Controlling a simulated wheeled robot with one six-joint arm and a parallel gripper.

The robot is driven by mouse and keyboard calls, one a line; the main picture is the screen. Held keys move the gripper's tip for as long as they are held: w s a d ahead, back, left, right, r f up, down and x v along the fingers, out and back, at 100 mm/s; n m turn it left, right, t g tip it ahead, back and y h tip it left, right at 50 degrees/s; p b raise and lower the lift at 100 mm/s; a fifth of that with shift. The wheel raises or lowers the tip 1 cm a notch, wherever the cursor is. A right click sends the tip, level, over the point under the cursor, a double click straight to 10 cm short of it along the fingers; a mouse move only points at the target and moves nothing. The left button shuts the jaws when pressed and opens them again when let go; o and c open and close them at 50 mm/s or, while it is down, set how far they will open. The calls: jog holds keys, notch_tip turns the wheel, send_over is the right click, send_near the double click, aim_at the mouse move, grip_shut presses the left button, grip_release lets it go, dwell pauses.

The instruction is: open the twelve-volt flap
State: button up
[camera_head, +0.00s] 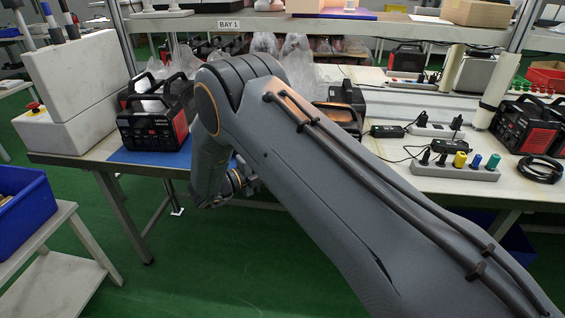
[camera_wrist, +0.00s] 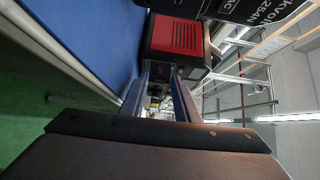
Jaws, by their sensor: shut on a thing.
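A black and red power station (camera_head: 153,120) stands on a blue mat (camera_head: 140,158) at the table's left end. In the wrist view the power station (camera_wrist: 178,38) fills the top middle, with a red slotted panel and a black labelled face. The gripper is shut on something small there. The twelve-volt flap cannot be made out. In the head view my arm hides most of the gripper, near the table's front edge.
A white block (camera_head: 72,95) with a red button stands left.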

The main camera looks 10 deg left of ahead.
jog(key=o, duration=0.7)
jog(key=shift+d, duration=0.1)
jog(key=b+v, duration=0.1)
jog(key=v, duration=0.6)
jog(key=shift+s+a, duration=0.25)
jog(key=shift+a, duration=0.05)
jog(key=shift+c, duration=0.7)
